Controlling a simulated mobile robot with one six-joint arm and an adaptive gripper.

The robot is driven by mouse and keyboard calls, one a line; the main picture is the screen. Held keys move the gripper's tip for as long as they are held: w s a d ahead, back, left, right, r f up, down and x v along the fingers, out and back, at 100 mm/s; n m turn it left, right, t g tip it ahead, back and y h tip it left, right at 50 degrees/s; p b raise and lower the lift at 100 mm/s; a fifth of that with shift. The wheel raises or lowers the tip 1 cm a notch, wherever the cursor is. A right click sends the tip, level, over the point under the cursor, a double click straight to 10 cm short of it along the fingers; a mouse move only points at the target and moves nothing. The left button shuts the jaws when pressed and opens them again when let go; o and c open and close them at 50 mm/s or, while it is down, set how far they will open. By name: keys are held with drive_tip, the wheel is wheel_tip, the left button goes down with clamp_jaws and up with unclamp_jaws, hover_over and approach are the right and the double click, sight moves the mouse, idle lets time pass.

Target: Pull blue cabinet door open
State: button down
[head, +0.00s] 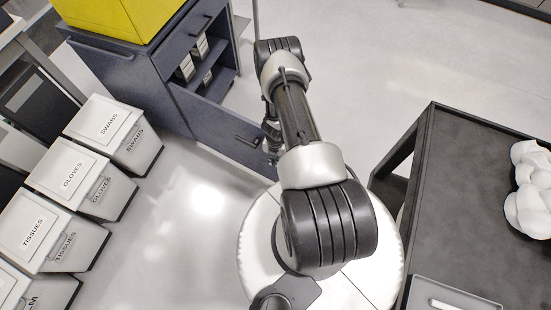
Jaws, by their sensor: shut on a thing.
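The blue cabinet (158,90) stands at the upper left. Its door (207,119) is swung partly open toward me, and shelves with small white boxes show inside. A dark bar handle (247,141) is near the door's free edge. My gripper (267,147) is at that edge, shut on the handle. Its fingertips are small here and partly hidden by my own arm.
A yellow box (118,18) sits on top of the cabinet. Labelled bins, including a swabs bin (118,130), line the left. A dark cart (470,210) with a white lumpy object (530,190) stands at right. The floor between is clear.

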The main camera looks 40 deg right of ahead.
drive_tip(key=shift+w+d+r, duration=0.1)
drive_tip(key=shift+w, duration=0.25)
drive_tip(key=c, duration=1.8)
unclamp_jaws()
drive_tip(key=shift+o, duration=0.6)
drive_tip(key=shift+s, duration=0.15)
wheel_tip(320, 180, up, 12)
drive_tip(key=shift+f, duration=0.1)
